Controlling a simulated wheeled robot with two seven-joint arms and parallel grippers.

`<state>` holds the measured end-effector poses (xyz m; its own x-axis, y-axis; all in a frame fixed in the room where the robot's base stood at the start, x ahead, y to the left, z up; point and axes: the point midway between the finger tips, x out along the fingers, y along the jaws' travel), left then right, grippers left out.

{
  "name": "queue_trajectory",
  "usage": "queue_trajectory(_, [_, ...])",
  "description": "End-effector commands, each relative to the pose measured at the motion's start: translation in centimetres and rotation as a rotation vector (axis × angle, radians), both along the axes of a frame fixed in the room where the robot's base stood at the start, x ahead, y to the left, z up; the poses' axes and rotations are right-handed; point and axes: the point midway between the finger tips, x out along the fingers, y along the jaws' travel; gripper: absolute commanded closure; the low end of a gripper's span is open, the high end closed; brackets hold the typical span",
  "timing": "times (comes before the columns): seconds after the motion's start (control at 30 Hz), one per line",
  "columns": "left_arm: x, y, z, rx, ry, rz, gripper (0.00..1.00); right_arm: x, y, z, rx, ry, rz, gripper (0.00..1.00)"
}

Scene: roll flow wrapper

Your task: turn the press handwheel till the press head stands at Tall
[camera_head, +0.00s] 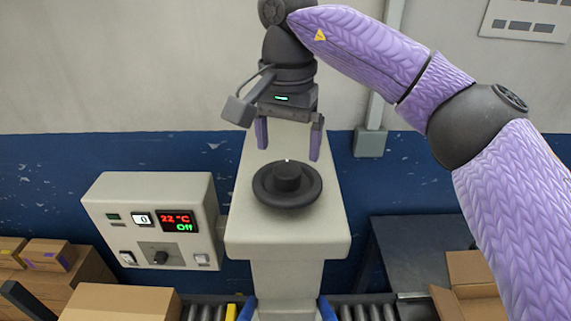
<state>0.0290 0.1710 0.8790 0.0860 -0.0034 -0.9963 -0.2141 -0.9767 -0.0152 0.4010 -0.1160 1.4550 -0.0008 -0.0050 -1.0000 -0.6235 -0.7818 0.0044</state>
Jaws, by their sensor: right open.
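The press handwheel (287,198) is a dark round wheel with a raised hub, lying flat on top of the pale press housing (285,240). A small light mark shows at the hub's far edge. My right gripper (289,148) is above and slightly behind the wheel, pointing down. Its two purple fingers are spread wide with nothing between them, and they appear apart from the wheel. The press head and any Tall marking are not visible from here. My left gripper is not in view.
A control box (155,222) with a red and green display stands left of the press. Cardboard boxes (120,302) lie at lower left, and an open carton (468,285) at lower right. A roller conveyor (368,311) runs below. A wall conduit (371,140) stands behind.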

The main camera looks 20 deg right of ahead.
Motion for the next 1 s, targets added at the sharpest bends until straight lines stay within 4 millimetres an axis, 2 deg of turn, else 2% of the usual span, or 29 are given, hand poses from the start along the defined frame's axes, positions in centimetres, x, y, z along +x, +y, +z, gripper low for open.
queue_trajectory(0.1, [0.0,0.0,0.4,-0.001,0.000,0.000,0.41,0.0,0.0,-2.4,0.001,0.002,0.000,0.01])
queue_trajectory(0.2, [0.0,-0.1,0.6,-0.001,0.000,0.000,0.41,0.0,0.0,-3.7,0.002,0.002,0.000,0.01])
queue_trajectory(0.3, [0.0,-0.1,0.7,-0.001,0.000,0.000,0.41,0.0,0.1,-4.3,0.003,-0.001,0.001,0.01])
queue_trajectory(0.53, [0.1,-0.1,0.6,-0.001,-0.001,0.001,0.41,0.0,0.1,-4.5,0.004,-0.002,0.001,0.04])
queue_trajectory(0.9, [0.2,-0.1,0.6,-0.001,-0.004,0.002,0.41,0.0,0.1,-4.4,0.004,-0.001,0.001,0.82])
queue_trajectory(0.97, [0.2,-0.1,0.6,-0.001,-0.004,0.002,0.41,0.0,0.1,-4.4,0.004,-0.001,0.001,0.95])
queue_trajectory(1.0, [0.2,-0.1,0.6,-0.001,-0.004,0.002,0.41,0.0,0.1,-4.4,0.004,-0.001,0.001,0.95])
